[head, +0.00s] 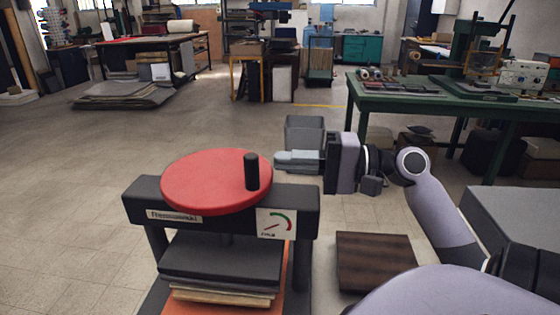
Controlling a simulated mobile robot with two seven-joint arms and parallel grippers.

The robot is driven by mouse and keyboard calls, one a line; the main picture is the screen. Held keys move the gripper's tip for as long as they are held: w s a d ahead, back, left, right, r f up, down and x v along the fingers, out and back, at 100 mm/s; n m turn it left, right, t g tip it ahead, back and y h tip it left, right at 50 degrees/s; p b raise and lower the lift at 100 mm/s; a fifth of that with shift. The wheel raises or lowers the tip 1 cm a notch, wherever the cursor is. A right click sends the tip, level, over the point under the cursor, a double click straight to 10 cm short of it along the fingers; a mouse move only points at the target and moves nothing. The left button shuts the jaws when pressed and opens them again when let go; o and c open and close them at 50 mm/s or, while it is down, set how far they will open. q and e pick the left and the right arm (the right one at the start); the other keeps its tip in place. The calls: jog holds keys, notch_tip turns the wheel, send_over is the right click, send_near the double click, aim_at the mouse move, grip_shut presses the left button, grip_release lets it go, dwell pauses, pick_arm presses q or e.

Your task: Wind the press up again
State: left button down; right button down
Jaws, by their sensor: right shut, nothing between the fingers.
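The press stands in front of me, with a black crossbeam (225,222) across its top. Its flat red handwheel (205,182) lies above the beam, and an upright black knob (251,171) stands near the wheel's right edge. My left gripper is out of view.
A dark brown board (375,262) lies right of the press. A grey bin (304,132) stands behind my right gripper. A green table (440,98) with equipment is at the back right. Floor to the left (70,200) is clear.

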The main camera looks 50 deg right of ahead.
aim_at(258, 167)
jog(key=shift+w+a, duration=0.1)
jog(key=shift+a, duration=1.2)
jog(key=shift+a+r+p, duration=0.1)
jog(key=shift+a+p, duration=0.3)
jog(key=shift+p, duration=0.3)
jog(key=shift+a, duration=0.4)
jog(key=shift+d, duration=0.1)
